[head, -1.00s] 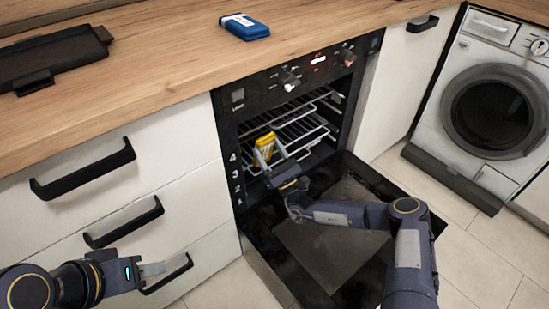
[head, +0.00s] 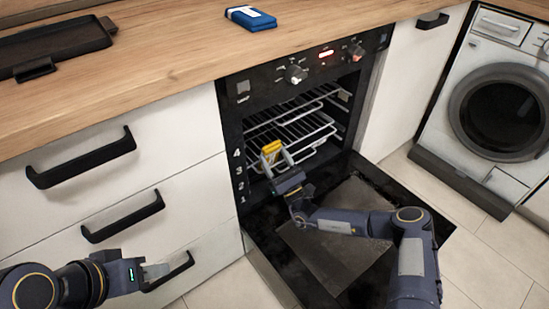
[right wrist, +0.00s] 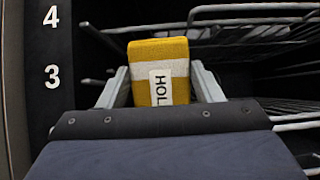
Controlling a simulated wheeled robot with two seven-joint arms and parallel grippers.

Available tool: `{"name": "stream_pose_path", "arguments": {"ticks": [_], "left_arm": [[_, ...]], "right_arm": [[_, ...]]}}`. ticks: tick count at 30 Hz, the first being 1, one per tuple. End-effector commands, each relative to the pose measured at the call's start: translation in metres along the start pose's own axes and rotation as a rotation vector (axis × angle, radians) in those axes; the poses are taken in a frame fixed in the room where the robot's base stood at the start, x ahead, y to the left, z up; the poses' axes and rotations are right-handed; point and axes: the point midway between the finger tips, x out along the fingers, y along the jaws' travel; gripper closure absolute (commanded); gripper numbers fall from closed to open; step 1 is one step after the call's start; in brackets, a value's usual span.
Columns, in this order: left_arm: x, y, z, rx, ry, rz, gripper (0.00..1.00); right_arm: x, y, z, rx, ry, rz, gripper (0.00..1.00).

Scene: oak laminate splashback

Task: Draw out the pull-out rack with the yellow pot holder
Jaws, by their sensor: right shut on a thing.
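The yellow pot holder (head: 271,148) has a pale band and a label with dark letters, clearest in the right wrist view (right wrist: 159,72). My right gripper (head: 276,162) is shut on it, one finger on each side, at the left front of the oven opening. The wire racks (head: 301,131) are inside the oven, behind and to the right of the holder. In the right wrist view, rack bars (right wrist: 250,22) run close to its top; I cannot tell whether it touches them. My left gripper (head: 155,271) is by the lowest drawer handle, away from the oven; its finger gap is unclear.
The oven door (head: 335,235) is folded down below my right arm. White drawers with black handles (head: 82,160) stand on the left. A washing machine (head: 500,105) is at the right. A blue case (head: 250,18) and black tray (head: 50,45) lie on the worktop.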

Motion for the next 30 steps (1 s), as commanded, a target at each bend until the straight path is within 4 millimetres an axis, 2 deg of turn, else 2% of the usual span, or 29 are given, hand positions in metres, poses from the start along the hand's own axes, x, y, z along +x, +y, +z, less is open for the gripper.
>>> {"name": "stream_pose_path", "arguments": {"ticks": [30], "left_arm": [[-0.034,0.016,-0.017,0.0,0.0,0.0,0.64]], "right_arm": [[-0.056,-0.001,0.044,-0.001,0.001,-0.002,0.64]]}}
